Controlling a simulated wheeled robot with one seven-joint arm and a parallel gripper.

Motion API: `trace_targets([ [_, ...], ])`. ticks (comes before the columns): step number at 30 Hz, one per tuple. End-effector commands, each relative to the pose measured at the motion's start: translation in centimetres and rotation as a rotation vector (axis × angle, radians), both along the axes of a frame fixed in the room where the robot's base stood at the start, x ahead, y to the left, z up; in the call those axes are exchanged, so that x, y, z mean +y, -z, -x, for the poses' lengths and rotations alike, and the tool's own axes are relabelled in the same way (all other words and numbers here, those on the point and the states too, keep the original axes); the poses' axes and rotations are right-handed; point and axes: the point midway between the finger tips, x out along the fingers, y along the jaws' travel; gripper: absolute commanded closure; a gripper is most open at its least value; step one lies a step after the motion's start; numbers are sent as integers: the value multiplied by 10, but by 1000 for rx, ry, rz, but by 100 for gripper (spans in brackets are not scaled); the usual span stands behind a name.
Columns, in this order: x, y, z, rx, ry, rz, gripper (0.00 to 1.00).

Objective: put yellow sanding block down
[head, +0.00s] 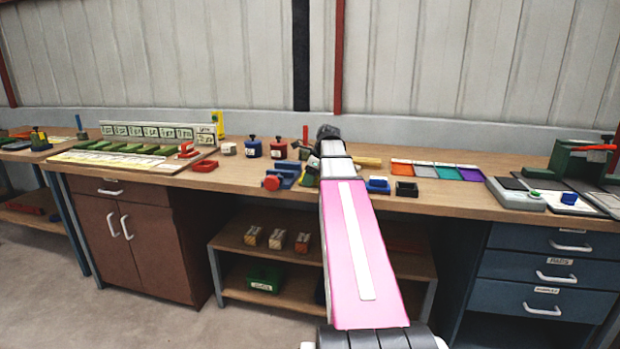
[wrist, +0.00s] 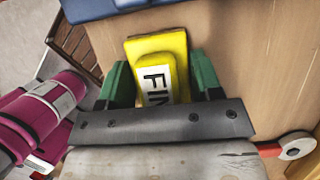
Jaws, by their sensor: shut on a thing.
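The yellow sanding block (wrist: 158,62) shows in the wrist view, with a white label reading "FIN" on its face. My gripper (wrist: 161,72) has its green fingers on either side of the block and is shut on it. The wooden bench top (wrist: 245,50) lies behind the block; I cannot tell whether the block touches it.
A blue vise-like tool (head: 285,175) stands left of my arm. Blue (head: 378,184) and black (head: 406,188) bins and coloured mats (head: 447,172) lie to the right. A grey scale-like device (head: 516,195) is farther right. Three small blocks (head: 277,238) sit on the shelf below.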

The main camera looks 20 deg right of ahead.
Motion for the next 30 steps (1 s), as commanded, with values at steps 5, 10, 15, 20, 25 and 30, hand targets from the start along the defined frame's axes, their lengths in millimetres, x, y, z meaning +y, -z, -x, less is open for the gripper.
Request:
trace_targets([
  [5,0,5,0,1,0,0,35],
  [10,1,7,2,6,0,1,16],
  [15,2,8,4,10,-1,0,16],
  [20,2,9,5,13,-2,1,16],
  [25,3,10,6,13,-3,2,17],
  [30,3,10,7,13,-4,3,19],
])
